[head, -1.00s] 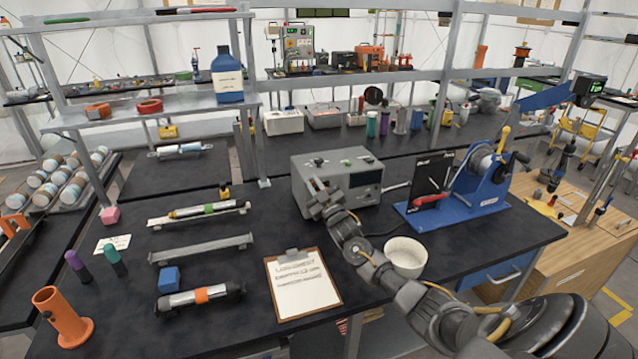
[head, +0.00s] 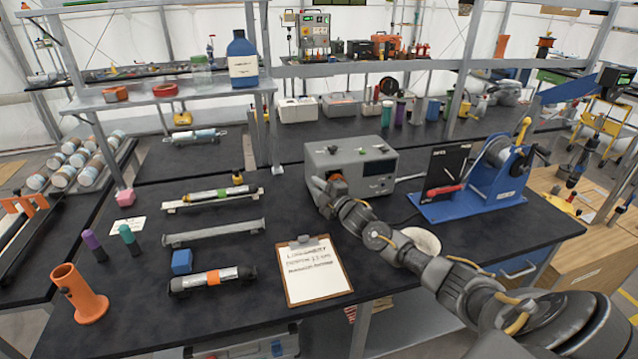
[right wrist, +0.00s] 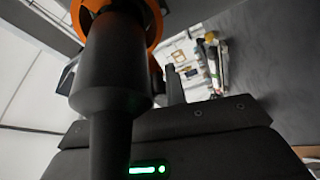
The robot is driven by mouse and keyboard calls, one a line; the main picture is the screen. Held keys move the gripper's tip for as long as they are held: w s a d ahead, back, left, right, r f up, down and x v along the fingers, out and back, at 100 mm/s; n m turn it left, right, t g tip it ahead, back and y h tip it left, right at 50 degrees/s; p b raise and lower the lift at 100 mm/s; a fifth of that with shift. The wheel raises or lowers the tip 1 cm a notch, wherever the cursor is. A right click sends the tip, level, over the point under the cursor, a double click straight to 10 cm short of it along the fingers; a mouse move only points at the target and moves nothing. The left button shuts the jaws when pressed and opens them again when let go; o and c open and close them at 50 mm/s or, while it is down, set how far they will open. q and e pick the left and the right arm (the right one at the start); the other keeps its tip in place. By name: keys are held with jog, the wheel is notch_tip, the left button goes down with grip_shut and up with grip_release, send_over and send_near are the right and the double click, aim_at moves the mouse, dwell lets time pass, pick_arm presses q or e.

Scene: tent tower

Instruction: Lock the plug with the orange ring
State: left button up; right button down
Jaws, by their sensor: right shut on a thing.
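The grey instrument box (head: 350,165) stands on the black bench, with knobs and a small display on its front. My right gripper (head: 326,187) is at the left part of the box's front. A bit of the orange ring (head: 337,177) shows just behind it. In the right wrist view the dark plug (right wrist: 112,75) runs up the left side, with the orange ring (right wrist: 154,22) around its far end. My right gripper is shut on the plug; the fingertips and the socket are mostly hidden. My left gripper is not in view.
A clipboard (head: 314,272) lies in front of the box. A white bowl (head: 424,240) is partly behind my right arm. A blue-framed reel stand (head: 470,205) stands to the right. Tubes on racks, a blue cube (head: 181,262) and an orange holder (head: 79,294) are at left.

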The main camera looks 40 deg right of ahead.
jog(key=shift+f+n+g, duration=0.3)
jog(key=shift+f+n, duration=0.1)
jog(key=shift+n, duration=0.3)
jog(key=shift+f, duration=0.15)
jog(key=c, duration=1.5)
grip_release()
jog(key=shift+o, duration=0.3)
jog(key=s+b, duration=0.2)
jog(key=s, duration=0.9)
jog(key=shift+d, duration=0.3)
jog(key=shift+w, duration=0.1)
